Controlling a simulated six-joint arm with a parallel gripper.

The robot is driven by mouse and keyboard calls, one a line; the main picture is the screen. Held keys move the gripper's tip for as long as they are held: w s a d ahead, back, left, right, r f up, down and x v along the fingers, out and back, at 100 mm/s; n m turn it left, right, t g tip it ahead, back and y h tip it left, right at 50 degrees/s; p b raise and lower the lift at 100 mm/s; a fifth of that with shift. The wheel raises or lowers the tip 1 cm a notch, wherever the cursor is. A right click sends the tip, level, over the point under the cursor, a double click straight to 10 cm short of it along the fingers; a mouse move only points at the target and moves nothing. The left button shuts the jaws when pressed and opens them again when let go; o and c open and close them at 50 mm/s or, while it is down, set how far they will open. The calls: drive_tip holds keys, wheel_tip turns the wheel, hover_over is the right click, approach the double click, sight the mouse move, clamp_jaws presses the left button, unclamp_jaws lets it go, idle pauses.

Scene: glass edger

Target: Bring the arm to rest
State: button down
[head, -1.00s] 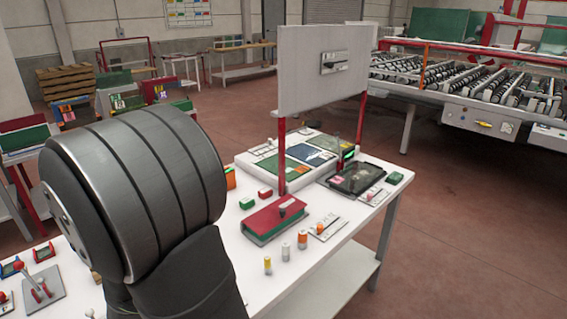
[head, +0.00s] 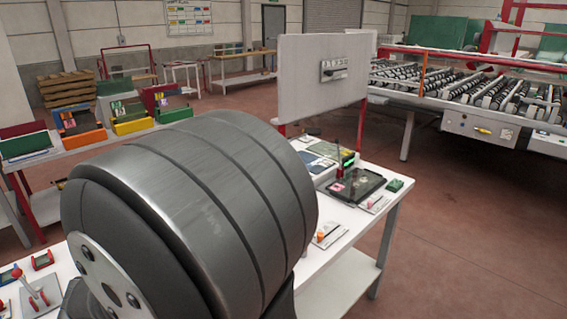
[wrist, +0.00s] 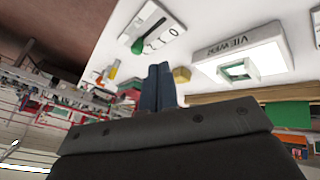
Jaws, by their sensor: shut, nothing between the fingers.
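My gripper (wrist: 158,84) shows in the wrist view as two dark blue fingers side by side, shut with nothing between them. In the head view the gripper is hidden; my large grey arm link fills the lower left and middle and covers much of the white worktable (head: 342,222). In the wrist view, a plate with a green-knobbed lever (wrist: 145,35) lies beyond the fingertips to the upper left. A white box marked "VIEWER" (wrist: 240,55) is to the right of the fingers. A small yellow block (wrist: 182,75) shows just right of the fingertips.
A white upright panel on red posts (head: 325,90) stands over the table's back. A dark tray (head: 356,185) and a green block (head: 394,185) sit near the right edge. A red lever (head: 32,290) is at lower left. A roller conveyor (head: 470,85) stands back right. Floor right of the table is clear.

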drive_tip(key=w+d+m+g, duration=0.2)
drive_tip(key=w+d+m, duration=0.2)
drive_tip(key=w, duration=0.1)
drive_tip(key=shift+f, duration=0.2)
idle(0.4)
drive_tip(key=c, duration=0.9)
unclamp_jaws()
drive_tip(key=shift+w+d, duration=0.1)
drive_tip(key=o, duration=0.9)
drive_tip(key=r+m, duration=0.1)
drive_tip(key=w+d+r+m+g, duration=0.1)
drive_tip(key=r, duration=0.1)
drive_tip(key=w+d+r+m, duration=0.1)
drive_tip(key=shift+r+g, duration=0.15)
drive_tip(key=shift+g, duration=0.25)
wheel_tip(320, 180, up, 7)
drive_tip(key=w+d+m+g+y, duration=0.1)
drive_tip(key=d+m+g+y, duration=0.1)
drive_tip(key=m+y, duration=0.15)
wheel_tip(320, 180, down, 10)
drive_tip(key=shift+w+r+m, duration=0.2)
drive_tip(key=shift+m, duration=0.15)
drive_tip(key=shift+d+r, duration=0.1)
wheel_tip(320, 180, up, 10)
